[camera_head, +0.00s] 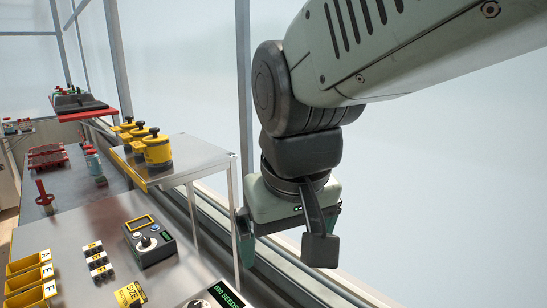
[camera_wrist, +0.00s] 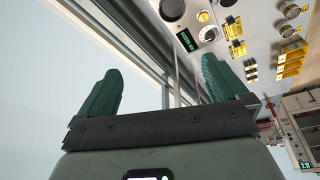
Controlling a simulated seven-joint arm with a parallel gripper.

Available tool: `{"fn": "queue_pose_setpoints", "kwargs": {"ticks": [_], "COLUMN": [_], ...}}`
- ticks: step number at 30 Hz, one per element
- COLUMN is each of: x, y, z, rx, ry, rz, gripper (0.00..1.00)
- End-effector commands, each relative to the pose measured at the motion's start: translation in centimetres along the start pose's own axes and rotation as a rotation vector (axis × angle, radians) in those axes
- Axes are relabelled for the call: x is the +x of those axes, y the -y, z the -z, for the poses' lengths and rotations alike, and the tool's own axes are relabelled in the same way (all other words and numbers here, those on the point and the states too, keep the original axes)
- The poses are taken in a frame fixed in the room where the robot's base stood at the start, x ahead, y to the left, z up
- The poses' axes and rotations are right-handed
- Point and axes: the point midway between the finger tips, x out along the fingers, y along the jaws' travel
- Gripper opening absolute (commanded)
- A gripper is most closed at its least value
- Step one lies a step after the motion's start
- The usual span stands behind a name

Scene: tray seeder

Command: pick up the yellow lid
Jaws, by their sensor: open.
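My gripper (camera_head: 282,250) hangs to the right of the bench and the raised shelf, apart from both. In the wrist view its two green fingers (camera_wrist: 161,66) stand wide apart with nothing between them. Several yellow canisters (camera_head: 157,151) with black knobs on top stand in a row on the raised shelf (camera_head: 205,158), left of my gripper. Their yellow tops are the likeliest yellow lids in view, but I cannot tell a separate lid apart from the bodies.
A red-edged shelf (camera_head: 84,112) is farther back. The window wall and its rails run behind my gripper. The space around my gripper is free.

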Motion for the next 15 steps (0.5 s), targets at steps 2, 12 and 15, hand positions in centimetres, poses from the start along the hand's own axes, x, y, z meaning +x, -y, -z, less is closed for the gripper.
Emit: {"fn": "queue_pose_setpoints", "kwargs": {"ticks": [2,12,15], "x": [-2.0,-4.8,-4.8], "y": [-2.9,-7.0,-7.1], "z": [-2.2,-8.1,-8.4], "rx": [0.099,0.298,0.305], "ry": [-0.061,-0.18,-0.184], "rz": [-0.029,-0.082,-0.084], "gripper": [1.0,0.91,0.84]}}
